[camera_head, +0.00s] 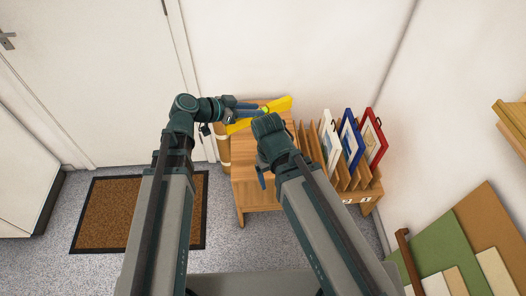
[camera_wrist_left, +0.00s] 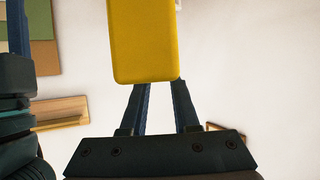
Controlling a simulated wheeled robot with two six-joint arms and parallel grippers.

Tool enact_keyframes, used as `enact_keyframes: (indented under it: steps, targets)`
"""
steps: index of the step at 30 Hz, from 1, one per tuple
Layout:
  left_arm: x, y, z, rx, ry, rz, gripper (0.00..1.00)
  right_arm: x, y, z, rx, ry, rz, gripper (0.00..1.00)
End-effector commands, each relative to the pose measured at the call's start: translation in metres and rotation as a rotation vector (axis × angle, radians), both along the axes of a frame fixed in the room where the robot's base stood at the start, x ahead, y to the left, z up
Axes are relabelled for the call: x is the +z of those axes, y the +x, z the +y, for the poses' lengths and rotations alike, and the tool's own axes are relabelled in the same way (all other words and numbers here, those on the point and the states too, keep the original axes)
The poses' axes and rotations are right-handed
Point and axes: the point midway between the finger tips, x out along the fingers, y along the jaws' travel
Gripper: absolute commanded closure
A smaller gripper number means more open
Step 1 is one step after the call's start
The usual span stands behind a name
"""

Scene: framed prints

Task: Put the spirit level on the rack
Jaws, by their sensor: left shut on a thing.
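The yellow spirit level (camera_head: 278,105) is held over the wooden table, slanting up to the right in the head view. Its wide yellow end (camera_wrist_left: 144,40) fills the top middle of the left wrist view. My left gripper (camera_head: 252,110) is shut on it; its two fingers run up to the level in the wrist view. My right gripper (camera_head: 262,178) is over the table's front part, apart from the level; its fingers are mostly hidden by its own wrist. A wooden wall rack (camera_head: 512,124) is at the right edge, partly cut off.
A slotted wooden stand (camera_head: 366,187) on the table's right holds white, blue and red framed prints (camera_head: 349,140). The wooden table (camera_head: 257,195) has bare top in front. Coloured boards (camera_head: 455,245) lean at lower right. A brown doormat (camera_head: 125,215) lies left.

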Motion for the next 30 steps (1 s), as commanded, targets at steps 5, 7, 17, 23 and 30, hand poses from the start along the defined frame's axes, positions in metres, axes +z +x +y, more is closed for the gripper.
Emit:
enact_keyframes:
  steps: [5,7,17,23,30]
  targets:
    - [-0.072,-0.002,-0.009,0.071,-0.001,0.000,1.00,-0.073,0.000,0.000,0.001,-0.001,0.000,0.15]
    - [-0.094,-0.002,-0.011,0.098,-0.001,0.000,1.00,-0.094,0.000,0.000,0.001,-0.002,-0.001,0.15]
    - [-0.191,-0.004,-0.022,0.225,-0.008,-0.004,1.00,-0.192,0.000,-0.001,0.003,-0.003,-0.002,0.15]
    - [-0.230,-0.005,-0.026,0.280,-0.013,-0.007,1.00,-0.233,0.001,-0.001,0.004,-0.004,-0.002,0.15]
    - [-0.247,-0.005,-0.028,0.312,-0.017,-0.010,1.00,-0.251,0.001,-0.001,0.004,-0.005,-0.002,0.15]
